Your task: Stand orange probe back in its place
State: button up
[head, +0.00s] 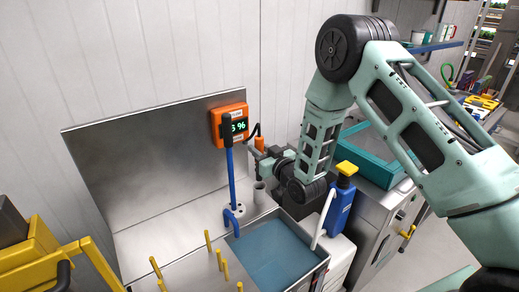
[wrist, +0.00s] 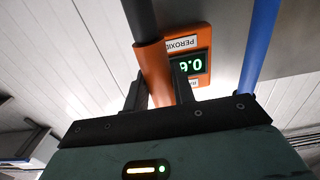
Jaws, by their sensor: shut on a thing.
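The orange probe (wrist: 155,70) is held between the two dark fingers of my gripper (wrist: 160,88) in the wrist view, with a dark grey section beyond its orange part. In the head view the orange end of the probe (head: 259,143) shows just above my gripper (head: 262,163), beside the orange meter (head: 230,126). A grey upright cup-like holder (head: 260,194) stands on the steel top below my gripper. Whether the probe's lower end is over or inside it is hard to tell. The meter's lit display also shows in the wrist view (wrist: 190,64).
A blue upright tap (head: 231,175) stands left of the grey holder. A basin of blue liquid (head: 272,258) lies in front. A blue bottle (head: 340,212) with a yellow cap stands to the right of my gripper. Yellow pegs (head: 219,259) stand at the front left.

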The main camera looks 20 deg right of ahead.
aim_at(260, 180)
jog(key=shift+f+b, duration=3.7)
jog(key=shift+f, duration=0.3)
jog(key=shift+f+b, duration=0.5)
jog(key=shift+b, duration=0.05)
jog(key=o, duration=1.6)
jog(key=shift+c, duration=0.2)
jog(key=r+v, duration=0.2)
jog(key=v, duration=0.7)
jog(key=shift+b, duration=0.35)
